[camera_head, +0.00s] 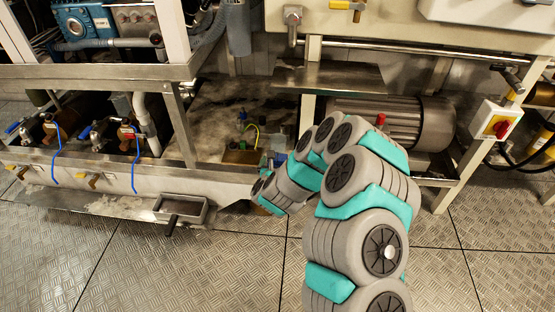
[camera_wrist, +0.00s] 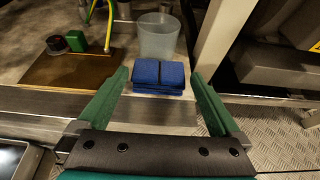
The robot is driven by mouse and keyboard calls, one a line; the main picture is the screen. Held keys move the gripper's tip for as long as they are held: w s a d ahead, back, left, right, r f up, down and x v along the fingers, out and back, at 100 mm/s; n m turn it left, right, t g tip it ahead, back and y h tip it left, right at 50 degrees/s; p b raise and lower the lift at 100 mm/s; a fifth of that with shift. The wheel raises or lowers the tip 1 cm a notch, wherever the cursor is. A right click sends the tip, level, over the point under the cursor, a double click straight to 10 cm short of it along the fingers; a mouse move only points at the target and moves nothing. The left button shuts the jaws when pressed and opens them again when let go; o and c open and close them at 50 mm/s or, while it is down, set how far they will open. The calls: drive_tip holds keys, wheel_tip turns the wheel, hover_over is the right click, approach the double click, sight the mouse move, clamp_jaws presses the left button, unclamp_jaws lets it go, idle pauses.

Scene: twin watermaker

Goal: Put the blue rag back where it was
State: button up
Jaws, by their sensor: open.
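The blue rag (camera_wrist: 158,77) shows in the wrist view as a folded pad with a dark line down its middle. It lies on a metal surface just in front of a clear plastic cup (camera_wrist: 158,38). My gripper (camera_wrist: 159,80) is open, with one green finger on each side of the rag. A gap shows at both sides, and the fingers do not grip it. In the head view my gripper (camera_head: 265,190) is low beside the end of the steel frame, and I cannot clearly make out the rag there.
A brown plate with a green block (camera_wrist: 76,41) and a dark round knob (camera_wrist: 56,44) lies left of the rag. A pale upright post (camera_wrist: 225,35) stands close on the right. A grey motor (camera_head: 435,122) is under the bench. The patterned floor (camera_head: 190,265) in front is clear.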

drive_tip(key=p+v, duration=0.2)
drive_tip(key=v, duration=0.7)
drive_tip(key=shift+p, duration=0.3)
